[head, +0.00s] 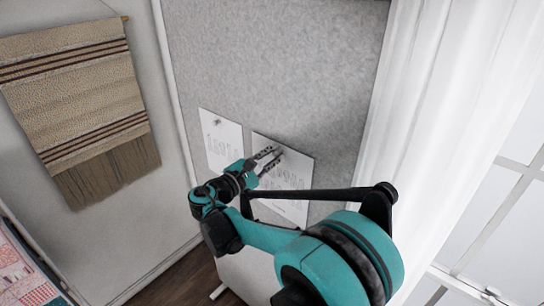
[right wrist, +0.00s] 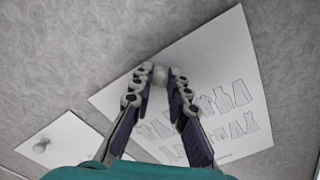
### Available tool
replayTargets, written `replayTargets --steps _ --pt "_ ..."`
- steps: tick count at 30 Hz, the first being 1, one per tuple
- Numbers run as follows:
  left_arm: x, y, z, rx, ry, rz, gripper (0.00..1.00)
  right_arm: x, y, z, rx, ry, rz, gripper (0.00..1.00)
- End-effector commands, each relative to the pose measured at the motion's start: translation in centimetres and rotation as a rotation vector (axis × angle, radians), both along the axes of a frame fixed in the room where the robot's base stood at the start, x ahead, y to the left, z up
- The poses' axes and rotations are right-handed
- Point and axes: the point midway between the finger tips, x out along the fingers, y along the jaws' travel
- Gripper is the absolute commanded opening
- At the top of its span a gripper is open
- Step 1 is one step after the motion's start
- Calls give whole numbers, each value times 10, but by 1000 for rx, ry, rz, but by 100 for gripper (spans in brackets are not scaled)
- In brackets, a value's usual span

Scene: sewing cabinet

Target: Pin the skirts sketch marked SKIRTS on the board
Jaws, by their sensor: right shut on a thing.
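A white sheet with rows of flared, skirt-like drawings (right wrist: 225,85) lies flat against the grey board (head: 270,60). The same sheet shows in the head view (head: 292,172), low on the board. The small print on it is too small to read. My right gripper (head: 268,158) is at the sheet's upper part. In the right wrist view its fingers (right wrist: 160,77) close around a pale round-headed pin (right wrist: 160,73) near the sheet's top edge. Whether the pin's point is in the board is hidden. My left gripper is not in view.
Another white sheet (head: 220,138) hangs to the left, held by a pin (right wrist: 40,146) near its top. A woven hanging (head: 75,90) is on the left wall. A white curtain (head: 440,120) and window are on the right.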

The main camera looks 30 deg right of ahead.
Motion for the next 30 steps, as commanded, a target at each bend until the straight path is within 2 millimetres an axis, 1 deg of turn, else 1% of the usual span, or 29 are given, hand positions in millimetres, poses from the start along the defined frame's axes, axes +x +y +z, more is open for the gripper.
replayTargets --steps 10,11,12,13,14,23,26,30 --pt "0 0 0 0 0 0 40 1 -3 0 0 0 0 0" --pt "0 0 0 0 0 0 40 1 -3 0 0 0 0 18" --pt "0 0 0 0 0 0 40 1 -3 0 0 0 0 29" --pt "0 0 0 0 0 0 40 1 -3 0 0 0 0 37" --pt "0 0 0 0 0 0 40 1 -3 0 0 0 0 40" --pt "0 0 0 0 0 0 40 1 -2 0 0 0 0 40" --pt "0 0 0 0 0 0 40 -1 6 0 1 0 2 40" --pt "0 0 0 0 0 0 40 -8 30 0 0 0 6 40"
